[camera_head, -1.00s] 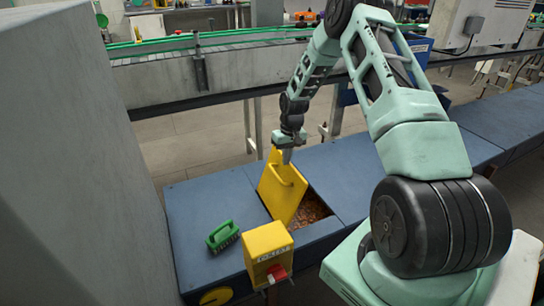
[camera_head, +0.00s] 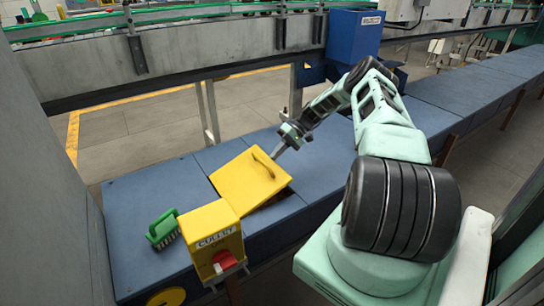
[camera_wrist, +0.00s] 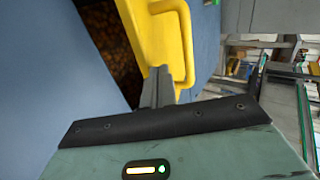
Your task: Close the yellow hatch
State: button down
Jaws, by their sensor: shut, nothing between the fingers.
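The yellow hatch (camera_head: 248,181) is a flat panel with a raised handle (camera_head: 264,160), over an opening in the blue bench top. It is tilted low, with a dark gap along its right side. In the wrist view the hatch (camera_wrist: 150,35) stands beside the opening (camera_wrist: 104,28), which has brown bits inside. My gripper (camera_head: 275,155) is shut, with its fingertips at the hatch's handle side. In the wrist view the fingers (camera_wrist: 157,85) are close together right by the handle (camera_wrist: 182,50). I cannot tell whether they touch it.
A yellow box marked CULLET (camera_head: 214,232) with a red part (camera_head: 223,262) stands at the bench front. A green brush (camera_head: 163,228) lies left of the hatch. A grey wall (camera_head: 42,190) rises at the left, and a conveyor (camera_head: 190,60) runs behind.

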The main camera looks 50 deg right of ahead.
jog(key=shift+s+d+f+b, duration=0.1)
jog(key=shift+d+f+b, duration=0.15)
jog(key=shift+f+b, duration=0.55)
jog(key=shift+d+f+b, duration=0.25)
jog(key=shift+f+b, duration=0.3)
jog(key=shift+f, duration=0.4)
jog(key=shift+s+d+f+b, duration=0.1)
jog(key=shift+d+f+b, duration=0.15)
jog(key=shift+f+b, duration=0.55)
